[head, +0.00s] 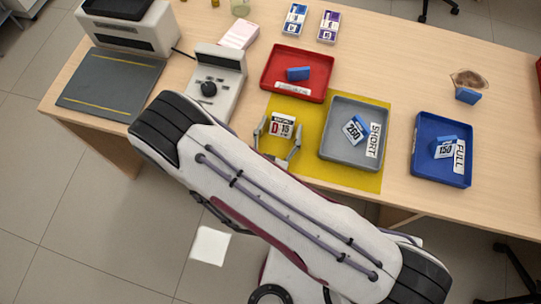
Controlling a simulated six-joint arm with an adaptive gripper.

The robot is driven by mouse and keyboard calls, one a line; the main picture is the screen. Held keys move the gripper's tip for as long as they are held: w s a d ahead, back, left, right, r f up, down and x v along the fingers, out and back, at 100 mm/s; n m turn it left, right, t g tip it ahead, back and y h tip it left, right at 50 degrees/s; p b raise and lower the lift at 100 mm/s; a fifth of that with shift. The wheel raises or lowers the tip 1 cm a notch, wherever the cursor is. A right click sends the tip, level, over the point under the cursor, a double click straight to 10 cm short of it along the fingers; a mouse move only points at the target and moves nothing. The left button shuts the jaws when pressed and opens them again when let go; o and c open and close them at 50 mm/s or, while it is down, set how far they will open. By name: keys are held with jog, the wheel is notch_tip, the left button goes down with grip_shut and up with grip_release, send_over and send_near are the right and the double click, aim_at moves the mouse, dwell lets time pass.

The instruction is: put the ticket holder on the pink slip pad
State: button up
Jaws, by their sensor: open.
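The ticket holder (283,120), a small white card piece with a dark top band and "D 15" in print, is on the yellow mat (300,171). My gripper (279,127) is open, with one finger to the left of the ticket holder and one to the right. I cannot tell whether the fingers touch it. The pink slip pad (238,34) lies at the back of the counter, behind the grey device with a black knob; its visible top is bare.
A red tray (271,85), a grey tray (329,142) and a blue tray (422,160) hold blue pieces. Two printed boxes (328,26) (295,19) stand right of the pad. The counter's back right is mostly clear.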

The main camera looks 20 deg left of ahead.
jog(key=shift+s+r, duration=0.25)
jog(key=shift+s, duration=1.45)
jog(key=shift+s+r, duration=0.3)
jog(key=shift+s, duration=1.45)
jog(key=shift+s+r, duration=0.25)
jog(key=shift+s, duration=1.45)
jog(key=shift+o, duration=0.6)
jog(key=shift+w+r, duration=0.1)
jog(key=shift+w, duration=0.1)
jog(key=shift+m+g+h, duration=0.6)
jog(key=shift+m, duration=0.2)
jog(key=w+r, duration=0.1)
jog(key=w, duration=0.1)
jog(key=w+r, duration=0.1)
jog(key=w, duration=0.1)
jog(key=shift+d+r, duration=0.2)
jog(key=shift+r, duration=0.1)
jog(key=shift+w+a, duration=0.1)
jog(key=shift+w, duration=0.2)
jog(key=shift+w+a+n+g+y, duration=0.1)
jog(key=shift+a+n+g+y, duration=0.05)
jog(key=shift+n+g+y, duration=0.2)
jog(key=shift+s+a+f+n+g+y, duration=0.35)
jog(key=shift+f+n+g, duration=0.1)
jog(key=shift+f+n, duration=0.15)
